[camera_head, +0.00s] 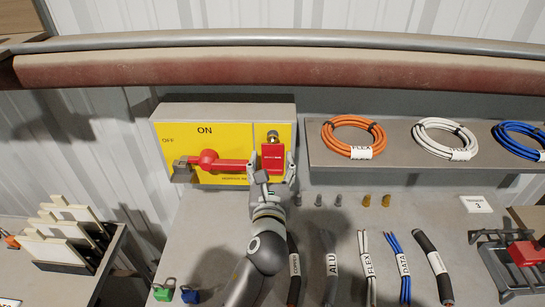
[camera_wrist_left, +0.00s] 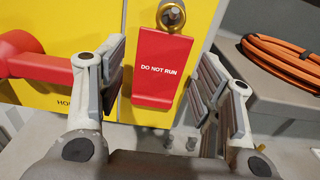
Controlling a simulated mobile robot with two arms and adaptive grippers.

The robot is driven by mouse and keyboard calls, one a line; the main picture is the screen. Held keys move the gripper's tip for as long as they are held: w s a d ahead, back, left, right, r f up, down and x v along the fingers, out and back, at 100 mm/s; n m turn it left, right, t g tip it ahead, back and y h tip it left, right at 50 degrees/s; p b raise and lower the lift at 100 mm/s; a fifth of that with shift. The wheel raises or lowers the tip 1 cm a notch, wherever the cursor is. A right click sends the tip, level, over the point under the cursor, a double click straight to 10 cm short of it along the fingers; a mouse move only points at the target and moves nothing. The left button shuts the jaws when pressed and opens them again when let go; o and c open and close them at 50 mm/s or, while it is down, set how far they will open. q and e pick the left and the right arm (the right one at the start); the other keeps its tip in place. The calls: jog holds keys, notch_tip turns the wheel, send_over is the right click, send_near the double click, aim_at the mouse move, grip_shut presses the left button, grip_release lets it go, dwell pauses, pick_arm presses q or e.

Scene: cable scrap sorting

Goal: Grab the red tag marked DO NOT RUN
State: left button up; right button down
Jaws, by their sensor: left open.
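The red tag marked DO NOT RUN (camera_head: 273,158) hangs upright from a round brass-coloured fitting on the yellow ON/OFF panel (camera_head: 222,136). In the left wrist view the tag (camera_wrist_left: 162,69) shows its white lettering clearly. My left gripper (camera_head: 271,170) is open in front of the panel. Its fingers (camera_wrist_left: 158,82) stand on either side of the tag, with a gap on both sides, and do not visibly touch it. My right gripper is in neither view.
A red switch lever (camera_head: 220,164) lies close left of the tag. A grey shelf (camera_head: 400,184) with orange, white and blue cable coils is to the right. Several cable pieces and small metal parts lie on the bench below.

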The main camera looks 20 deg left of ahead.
aim_at(272, 153)
pick_arm(q)
jog(key=x, duration=0.3)
jog(key=shift+w+r, duration=0.1)
jog(key=shift+w, duration=0.15)
jog(key=c, duration=0.6)
jog(key=shift+o, duration=0.2)
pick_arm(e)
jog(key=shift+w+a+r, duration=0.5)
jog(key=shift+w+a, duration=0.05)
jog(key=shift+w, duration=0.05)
pick_arm(q)
jog(key=shift+p, duration=0.3)
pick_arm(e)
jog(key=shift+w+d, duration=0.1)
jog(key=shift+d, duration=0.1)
